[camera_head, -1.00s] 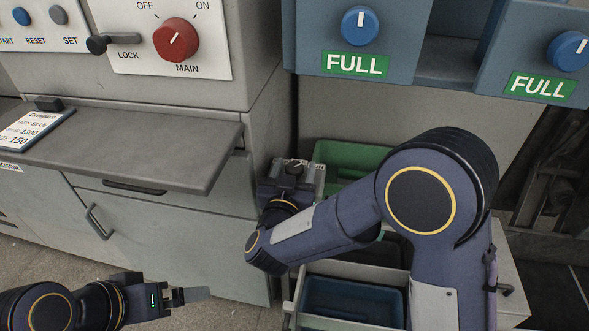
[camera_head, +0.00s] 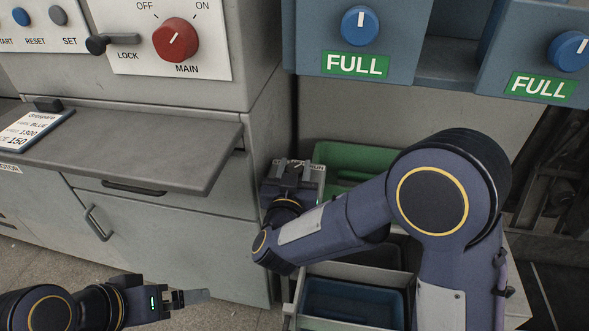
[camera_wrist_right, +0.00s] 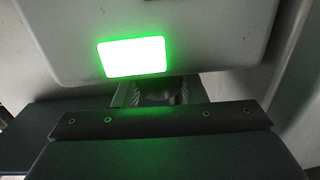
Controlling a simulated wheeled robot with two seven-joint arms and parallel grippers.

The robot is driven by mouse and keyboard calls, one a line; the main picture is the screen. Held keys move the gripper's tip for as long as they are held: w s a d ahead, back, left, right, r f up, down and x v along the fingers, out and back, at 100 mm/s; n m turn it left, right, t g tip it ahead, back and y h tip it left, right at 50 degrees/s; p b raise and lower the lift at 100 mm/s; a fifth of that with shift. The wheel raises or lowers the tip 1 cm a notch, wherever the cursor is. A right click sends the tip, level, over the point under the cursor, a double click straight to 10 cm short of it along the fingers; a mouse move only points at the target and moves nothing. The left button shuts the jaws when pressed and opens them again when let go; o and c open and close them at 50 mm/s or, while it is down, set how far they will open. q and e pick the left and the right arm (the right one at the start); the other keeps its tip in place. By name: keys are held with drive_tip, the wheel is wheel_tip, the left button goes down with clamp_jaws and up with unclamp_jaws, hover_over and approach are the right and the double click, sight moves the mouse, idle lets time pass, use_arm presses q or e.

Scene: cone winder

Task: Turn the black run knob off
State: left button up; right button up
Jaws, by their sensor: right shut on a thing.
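My right gripper (camera_head: 293,172) is at a small panel beside the grey cabinet's right side, in the middle of the head view. Its two fingers point away from me and are shut on the black run knob, which they mostly hide. In the right wrist view the dark knob (camera_wrist_right: 160,97) shows between the fingers, below a brightly lit green lamp (camera_wrist_right: 134,57). The knob's exact angle cannot be read. My left gripper (camera_head: 188,298) is low at the left, away from the panel; its finger gap is unclear.
A red main knob (camera_head: 176,41) and a black lock lever (camera_head: 112,41) are on the upper-left panel. A grey shelf (camera_head: 130,140) juts out left of my right gripper. A green bin (camera_head: 350,155) and a blue bin (camera_head: 350,303) stand close to my right arm.

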sight(300, 174)
drive_tip(key=n+y+b, duration=0.1)
drive_tip(key=y, duration=0.1)
drive_tip(key=n+y+b, duration=0.1)
drive_tip(key=y, duration=0.1)
drive_tip(key=shift+d+f+n, duration=0.15)
drive_tip(key=shift+f+n, duration=0.05)
drive_tip(key=shift+n, duration=0.2)
drive_tip(key=n+y+b, duration=0.2)
drive_tip(key=y, duration=0.1)
drive_tip(key=n+g+y+b, duration=0.1)
drive_tip(key=y+b, duration=0.1)
drive_tip(key=y, duration=0.1)
drive_tip(key=shift+f+n+b, duration=0.1)
drive_tip(key=shift+n+b, duration=0.3)
drive_tip(key=shift+r+n+g+y+b, duration=0.2)
drive_tip(key=shift+n+g+y+b, duration=0.7)
drive_tip(key=shift+y+b, duration=0.3)
drive_tip(key=o, duration=0.9)
drive_tip(key=shift+r, duration=0.1)
drive_tip(key=shift+s, duration=0.1)
drive_tip(key=p+v, duration=0.1)
drive_tip(key=v, duration=0.5)
drive_tip(key=shift+s, duration=0.1)
drive_tip(key=shift+s+d, duration=0.4)
drive_tip(key=shift+s, duration=0.2)
